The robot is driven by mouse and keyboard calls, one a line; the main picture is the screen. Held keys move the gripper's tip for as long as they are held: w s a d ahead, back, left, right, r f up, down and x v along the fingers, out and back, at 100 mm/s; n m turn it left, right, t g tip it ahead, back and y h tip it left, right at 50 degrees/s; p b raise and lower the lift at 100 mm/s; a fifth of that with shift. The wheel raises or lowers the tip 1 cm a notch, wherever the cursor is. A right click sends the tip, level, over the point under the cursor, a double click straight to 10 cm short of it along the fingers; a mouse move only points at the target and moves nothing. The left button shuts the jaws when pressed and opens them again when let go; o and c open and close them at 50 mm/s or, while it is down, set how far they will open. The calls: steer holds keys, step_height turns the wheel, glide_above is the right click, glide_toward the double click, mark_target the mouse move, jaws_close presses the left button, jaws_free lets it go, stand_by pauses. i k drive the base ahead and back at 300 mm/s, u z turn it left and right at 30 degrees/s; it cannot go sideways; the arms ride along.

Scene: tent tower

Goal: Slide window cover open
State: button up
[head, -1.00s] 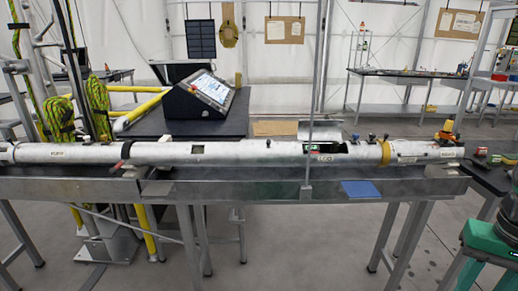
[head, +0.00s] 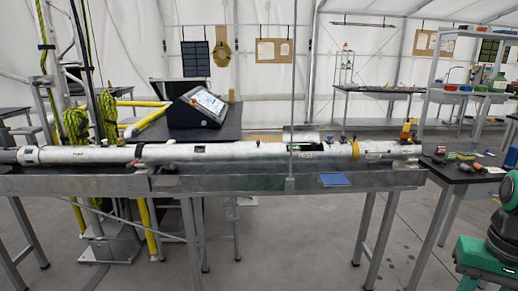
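A long white-grey tube (head: 230,151) lies level along a metal trough bench (head: 230,182) in the head view. A raised curved metal cover (head: 301,135) stands up above an opening (head: 308,149) in the tube, right of the middle. A small dark window (head: 199,149) shows on the tube left of the middle; whether its cover is open or closed is too small to tell. A yellow ring (head: 353,150) is around the tube near its right end. My gripper is not in view.
A thin vertical pole (head: 293,90) stands in front of the tube. A console with a screen (head: 207,104) is behind it. A blue pad (head: 321,180) lies on the bench front. Open floor lies in front.

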mark_target(244, 150)
steer(key=k, duration=0.55)
steer(key=u, duration=0.55)
steer(key=i, duration=2.3)
steer(key=z, duration=0.55)
